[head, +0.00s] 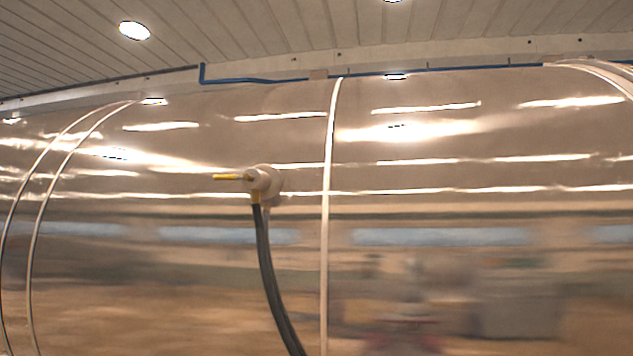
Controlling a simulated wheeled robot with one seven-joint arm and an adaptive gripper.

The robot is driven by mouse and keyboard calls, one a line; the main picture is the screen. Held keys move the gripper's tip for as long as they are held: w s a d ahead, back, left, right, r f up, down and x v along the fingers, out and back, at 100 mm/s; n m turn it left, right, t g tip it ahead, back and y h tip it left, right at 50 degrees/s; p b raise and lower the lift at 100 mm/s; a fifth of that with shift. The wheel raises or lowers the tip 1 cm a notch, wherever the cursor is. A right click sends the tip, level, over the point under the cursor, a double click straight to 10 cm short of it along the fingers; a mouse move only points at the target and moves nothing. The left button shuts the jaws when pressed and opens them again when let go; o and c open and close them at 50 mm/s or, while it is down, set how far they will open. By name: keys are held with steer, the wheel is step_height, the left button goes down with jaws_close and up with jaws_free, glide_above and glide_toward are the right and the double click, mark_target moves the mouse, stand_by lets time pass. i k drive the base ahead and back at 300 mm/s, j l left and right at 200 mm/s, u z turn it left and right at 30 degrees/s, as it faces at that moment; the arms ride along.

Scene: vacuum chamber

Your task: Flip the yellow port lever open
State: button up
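A small yellow lever (227,177) sticks out to the left, about level, from a pale round port (263,181) on the curved metal chamber wall. The port is left of the middle in the head view. A second small yellow part (256,198) shows just under the port, where a dark hose (265,260) hangs down. I cannot tell from this view whether the lever's position is open or closed. My gripper is not in view.
The shiny chamber wall (430,150) fills most of the view and carries strong reflections. A raised vertical seam (327,200) runs right of the port, and curved bands (50,190) lie at left. The hose runs down to the bottom edge. The space around the lever looks clear.

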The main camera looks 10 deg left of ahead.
mark_target(226, 178)
steer(key=i+j, duration=0.25)
steer(key=i, duration=0.25)
steer(key=i+j+u, duration=0.15)
steer(key=i, duration=0.35)
steer(key=j, duration=0.05)
